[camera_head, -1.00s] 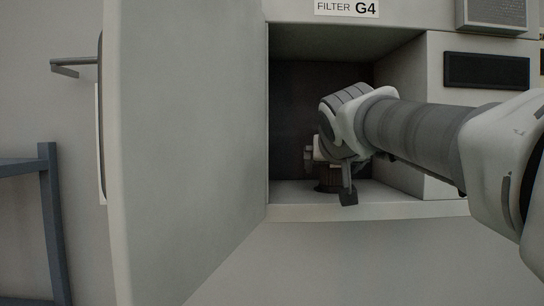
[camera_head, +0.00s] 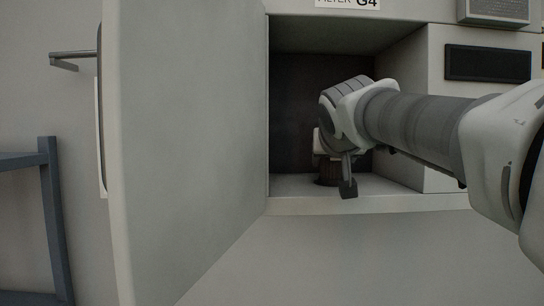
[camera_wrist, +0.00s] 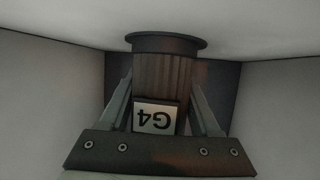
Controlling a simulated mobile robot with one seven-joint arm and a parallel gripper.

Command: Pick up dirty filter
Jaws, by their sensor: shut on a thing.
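The dirty filter (camera_wrist: 163,78) is a brown pleated cylinder with a dark round rim and a white G4 label, upside down in the wrist view. My gripper (camera_wrist: 163,100) is shut on it, one finger along each side. In the head view the filter (camera_head: 328,172) shows low inside the open compartment, partly hidden by my gripper (camera_head: 332,158) and wrist. I cannot tell whether its bottom touches the compartment floor.
The compartment (camera_head: 300,205) under the FILTER G4 sign (camera_head: 347,3) has close walls, a ceiling and a front ledge. Its open door (camera_head: 185,130) stands to the left. A blue-grey frame (camera_head: 50,200) is at far left.

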